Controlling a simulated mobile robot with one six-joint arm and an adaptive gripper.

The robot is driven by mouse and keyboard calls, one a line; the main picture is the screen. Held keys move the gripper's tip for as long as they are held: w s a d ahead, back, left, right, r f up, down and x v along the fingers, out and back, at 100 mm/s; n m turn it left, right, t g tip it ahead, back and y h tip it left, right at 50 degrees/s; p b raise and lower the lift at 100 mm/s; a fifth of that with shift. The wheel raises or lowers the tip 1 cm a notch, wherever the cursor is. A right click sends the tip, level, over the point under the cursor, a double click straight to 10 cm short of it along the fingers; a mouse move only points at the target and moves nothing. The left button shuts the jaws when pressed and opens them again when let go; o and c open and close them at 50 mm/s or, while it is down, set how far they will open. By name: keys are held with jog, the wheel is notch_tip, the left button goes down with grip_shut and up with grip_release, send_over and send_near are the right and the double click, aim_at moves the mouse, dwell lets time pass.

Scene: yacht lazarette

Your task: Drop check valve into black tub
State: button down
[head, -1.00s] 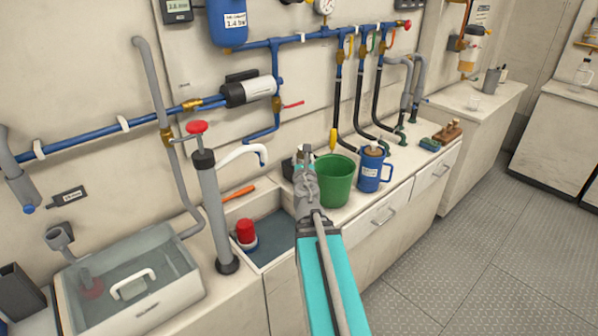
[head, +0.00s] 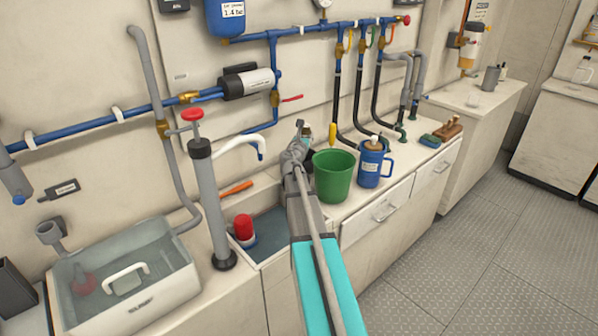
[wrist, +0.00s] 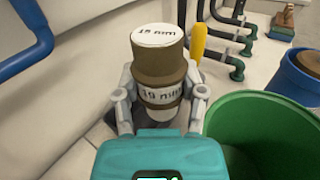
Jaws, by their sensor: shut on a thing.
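My gripper (wrist: 160,100) is shut on a brown cylindrical piece (wrist: 158,55), apparently the check valve. It has a white top marked "15 mm" and a white side band that seems to read "19 mm". The piece is upright between the fingers. In the head view my gripper (head: 303,145) is over the back of the counter, left of the green bucket, and mostly hides the piece. A dark shape (wrist: 211,130) shows below the fingers; I cannot tell if it is the black tub. A dark open box (head: 14,295) stands at the far left edge.
A green bucket (head: 333,178) and a blue jug (head: 373,165) stand right of my gripper. A sink recess (head: 268,235) with a red-topped item and a tall hand pump (head: 208,195) are to the left. Blue pipes (head: 310,33) and black hoses run along the wall behind.

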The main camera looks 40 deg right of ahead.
jog(key=w+d+f+m+g+h+b, duration=0.1)
jog(key=w+d+f+m+g, duration=0.1)
jog(key=w+d, duration=0.3)
jog(key=shift+w+d+g+h, duration=0.3)
jog(key=shift+w+h, duration=0.1)
jog(key=shift+w, duration=0.65)
jog(key=shift+f+b, duration=0.15)
jog(key=shift+b, duration=0.2)
notch_tip(320, 180, down, 6)
jog(key=b, duration=0.5)
jog(key=shift+b, duration=0.4)
jog(key=shift+c, duration=0.5)
grip_release()
jog(key=shift+a, duration=0.2)
